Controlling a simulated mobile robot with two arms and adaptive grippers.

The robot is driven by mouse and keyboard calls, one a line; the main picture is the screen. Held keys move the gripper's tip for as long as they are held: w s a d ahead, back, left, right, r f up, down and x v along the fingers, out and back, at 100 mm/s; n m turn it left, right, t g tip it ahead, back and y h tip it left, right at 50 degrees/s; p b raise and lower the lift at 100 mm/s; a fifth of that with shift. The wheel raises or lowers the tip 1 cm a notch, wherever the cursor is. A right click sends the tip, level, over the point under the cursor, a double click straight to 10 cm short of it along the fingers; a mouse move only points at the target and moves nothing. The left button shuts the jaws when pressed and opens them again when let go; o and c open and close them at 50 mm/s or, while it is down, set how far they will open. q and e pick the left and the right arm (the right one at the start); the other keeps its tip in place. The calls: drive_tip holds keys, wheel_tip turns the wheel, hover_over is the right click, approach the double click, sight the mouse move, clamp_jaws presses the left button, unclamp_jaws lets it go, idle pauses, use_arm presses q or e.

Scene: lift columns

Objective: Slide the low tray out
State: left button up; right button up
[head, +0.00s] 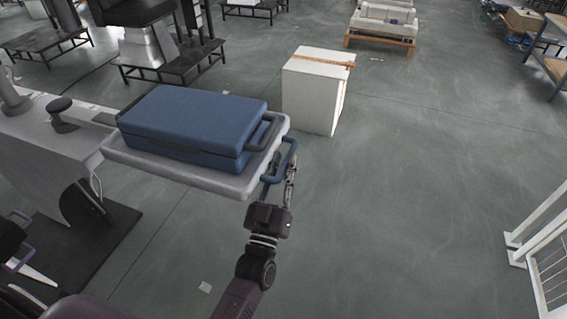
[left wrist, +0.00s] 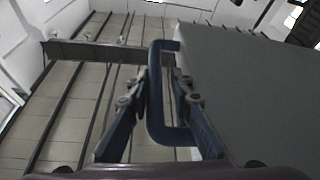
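The pale grey tray (head: 190,176) reaches out from a grey-white unit at the left in the head view. A closed blue case (head: 190,122) lies flat on it. A blue loop handle (head: 271,178) sits on the tray's right side; it also shows in the left wrist view (left wrist: 156,95). My left gripper (head: 291,165) is at this handle. Part of the handle is hidden behind the gripper. My right gripper is in neither view.
A white box (head: 312,98) with an orange strap stands on the floor beyond the tray. A white railing (head: 540,245) stands at the right. Dark low stands (head: 170,65) are at the back left. The floor right of the tray is clear.

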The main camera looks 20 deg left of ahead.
use_arm(q)
drive_tip(key=v, duration=1.2)
drive_tip(key=s+d+f+m+g+h, duration=0.1)
drive_tip(key=d+f+g, duration=0.15)
drive_tip(key=f, duration=0.75)
drive_tip(key=d+f+m+g+h, duration=0.1)
drive_tip(key=f+m+g+h, duration=0.15)
drive_tip(key=f, duration=0.75)
drive_tip(key=s+f+g, duration=0.3)
drive_tip(key=s+f, duration=0.1)
drive_tip(key=f, duration=0.5)
drive_tip(key=s+f+g, duration=0.3)
drive_tip(key=s+f, duration=0.2)
drive_tip(key=f, duration=0.3)
drive_tip(key=s+a+f+g, duration=0.3)
drive_tip(key=s+f, duration=0.3)
drive_tip(key=s, duration=0.3)
drive_tip(key=s+a+f+m+g+y, duration=0.1)
drive_tip(key=s+a+f+g, duration=0.3)
drive_tip(key=s, duration=0.6)
drive_tip(key=s+a+f+m+g+y, duration=0.1)
drive_tip(key=s+a+f+g, duration=0.2)
drive_tip(key=s+f, duration=0.5)
drive_tip(key=shift+s+f, duration=0.25)
drive_tip(key=shift+s, duration=0.5)
drive_tip(key=shift+a, duration=0.1)
